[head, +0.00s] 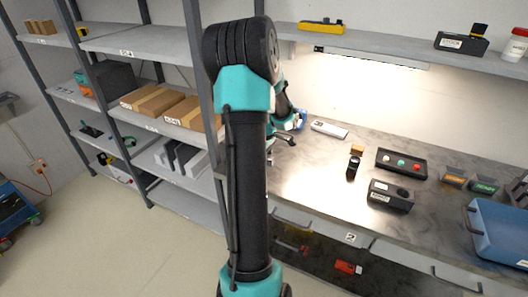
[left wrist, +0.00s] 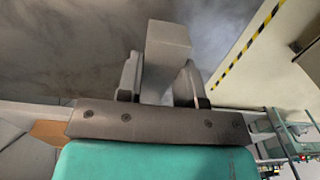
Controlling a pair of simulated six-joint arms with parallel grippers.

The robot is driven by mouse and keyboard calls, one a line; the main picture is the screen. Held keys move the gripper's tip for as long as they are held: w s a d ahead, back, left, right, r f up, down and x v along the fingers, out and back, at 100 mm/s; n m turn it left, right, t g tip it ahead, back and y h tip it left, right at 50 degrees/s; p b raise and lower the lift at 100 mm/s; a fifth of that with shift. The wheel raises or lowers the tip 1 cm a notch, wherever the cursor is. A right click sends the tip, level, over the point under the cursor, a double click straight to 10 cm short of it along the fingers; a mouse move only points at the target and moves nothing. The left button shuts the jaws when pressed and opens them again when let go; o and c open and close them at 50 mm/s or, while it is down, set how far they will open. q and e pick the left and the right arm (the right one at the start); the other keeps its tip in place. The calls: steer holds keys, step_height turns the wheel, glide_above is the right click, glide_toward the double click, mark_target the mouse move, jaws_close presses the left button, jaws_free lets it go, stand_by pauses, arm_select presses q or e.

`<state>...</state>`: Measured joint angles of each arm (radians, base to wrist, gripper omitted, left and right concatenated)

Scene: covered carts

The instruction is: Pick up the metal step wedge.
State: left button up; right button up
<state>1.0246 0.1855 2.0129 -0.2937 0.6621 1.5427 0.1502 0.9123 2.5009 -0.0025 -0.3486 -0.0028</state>
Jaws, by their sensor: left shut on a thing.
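The metal step wedge (left wrist: 168,43) shows in the left wrist view as a plain grey block between the two fingers of my left gripper (left wrist: 160,76). The fingers are shut on its sides, and its far end sticks out past the fingertips. Its steps cannot be made out. In the head view my left gripper (head: 288,141) is at the left end of the grey worktop (head: 310,172), largely hidden by my own arm, and the wedge cannot be picked out there. My right gripper is in neither view.
On the worktop are a white device (head: 329,129), a black box with coloured buttons (head: 401,164), a dark block with a label (head: 390,196) and a blue case (head: 497,235). A shelf (head: 380,42) hangs above. A rack with cardboard boxes (head: 153,101) stands left.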

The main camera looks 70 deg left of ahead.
arm_select(q)
steer(key=s+d+r, duration=0.1)
steer(key=s+d, duration=0.2)
steer(key=d, duration=0.8)
